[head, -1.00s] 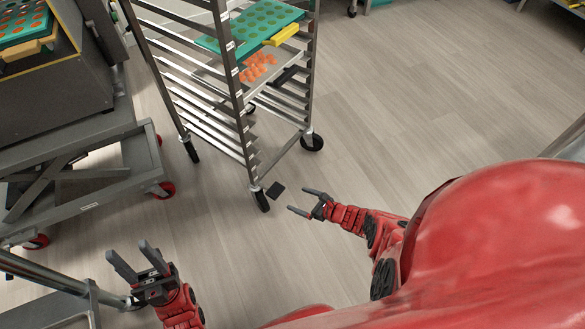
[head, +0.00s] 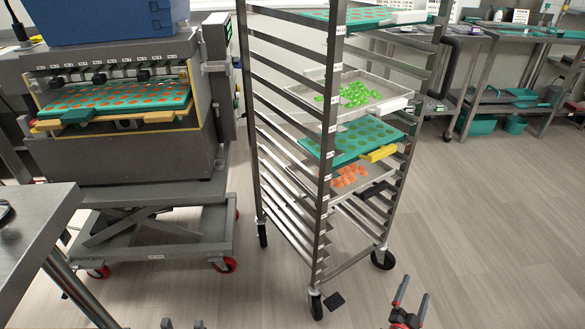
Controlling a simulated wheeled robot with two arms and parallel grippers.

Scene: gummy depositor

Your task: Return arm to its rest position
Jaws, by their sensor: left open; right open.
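My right gripper (head: 413,290) shows at the bottom, right of centre. Its two dark fingers stand apart with nothing between them, over the bare floor. My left gripper (head: 182,324) shows only as fingertips at the bottom edge. The fingertips are apart; the rest of that gripper and its arm are below the picture. Most of my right arm is also out of view. Both grippers are in front of and clear of the metal rack (head: 325,150).
The rack holds a teal mold tray (head: 352,141) and pans with green gummies (head: 357,94) and orange gummies (head: 349,176). The depositor (head: 125,120) stands left on a wheeled lift cart (head: 150,222). A metal table (head: 40,222) is at lower left. Floor (head: 500,240) is open on the right.

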